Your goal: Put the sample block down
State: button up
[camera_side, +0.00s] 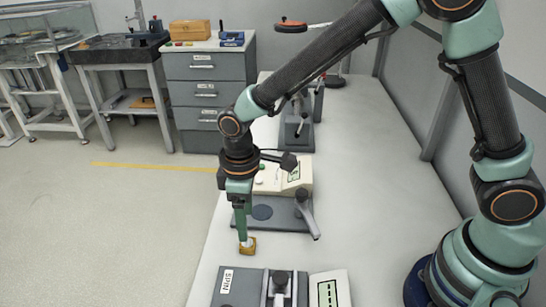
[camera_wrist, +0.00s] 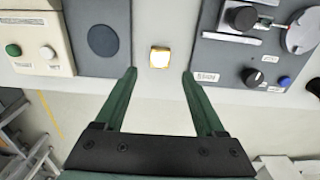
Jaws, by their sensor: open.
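The sample block (camera_side: 248,247) is small and gold-yellow with a pale top. It sits on the white bench between two grey machines, near the bench's left edge. In the wrist view the block (camera_wrist: 160,58) lies between the lines of my fingers, just past their tips, with a gap on each side. My gripper (camera_side: 243,238) points down at the block in the side view, and its fingertips overlap the block's upper part there. In the wrist view my gripper (camera_wrist: 160,73) is open, with nothing between its green fingers. Whether the fingertips reach down beside the block I cannot tell.
A grey machine labelled SPIN (camera_side: 240,287) stands in front. Behind the block is a grey plate with a round dark pad (camera_side: 262,212), joined to a cream box (camera_side: 268,178). A microscope-like stand (camera_side: 297,130) is farther back. The bench's right part (camera_side: 370,200) is clear.

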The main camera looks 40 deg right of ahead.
jog(key=s+d+r+m+t, duration=0.2)
jog(key=d+r+m, duration=0.2)
jog(key=d+r, duration=0.85)
jog(key=s+d+r+m+t, duration=0.3)
jog(key=s+d+r+m, duration=0.2)
jog(key=d, duration=0.3)
jog(key=shift+s+t, duration=0.3)
dwell(0.5)
